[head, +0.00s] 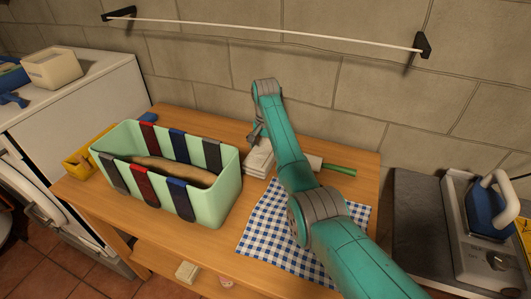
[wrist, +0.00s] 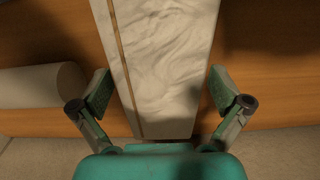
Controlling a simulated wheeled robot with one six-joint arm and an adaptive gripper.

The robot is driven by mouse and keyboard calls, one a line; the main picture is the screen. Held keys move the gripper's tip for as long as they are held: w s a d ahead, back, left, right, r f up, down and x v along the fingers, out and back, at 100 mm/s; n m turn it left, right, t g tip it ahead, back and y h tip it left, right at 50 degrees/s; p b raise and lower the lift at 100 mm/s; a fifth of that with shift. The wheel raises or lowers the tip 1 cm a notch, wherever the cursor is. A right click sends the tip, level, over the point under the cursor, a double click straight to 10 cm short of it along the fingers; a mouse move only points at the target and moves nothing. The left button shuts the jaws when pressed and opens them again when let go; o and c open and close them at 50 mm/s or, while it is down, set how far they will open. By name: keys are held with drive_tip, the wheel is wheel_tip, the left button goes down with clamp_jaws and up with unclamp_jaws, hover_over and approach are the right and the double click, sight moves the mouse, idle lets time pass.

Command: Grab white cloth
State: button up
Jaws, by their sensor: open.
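The white cloth (head: 259,157) looks like a folded stack on the wooden table, between the green bin and my arm. In the wrist view the white cloth (wrist: 165,55) has a thin tan stripe along its left side. My gripper (wrist: 160,92) is open, with one finger to each side of the cloth and a visible gap at both. In the head view my gripper (head: 256,134) is above and close to the cloth, partly hidden by my arm. I cannot tell whether the fingers reach down to its level.
A pale green bin (head: 118,184) with coloured straps stands left of the cloth. A white roll with a green handle (head: 339,168) lies to the right, and a blue checked cloth (head: 262,232) in front. A stone wall (head: 200,95) with a rod (head: 270,31) rises behind.

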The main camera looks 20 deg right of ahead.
drive_tip(key=c, duration=1.2)
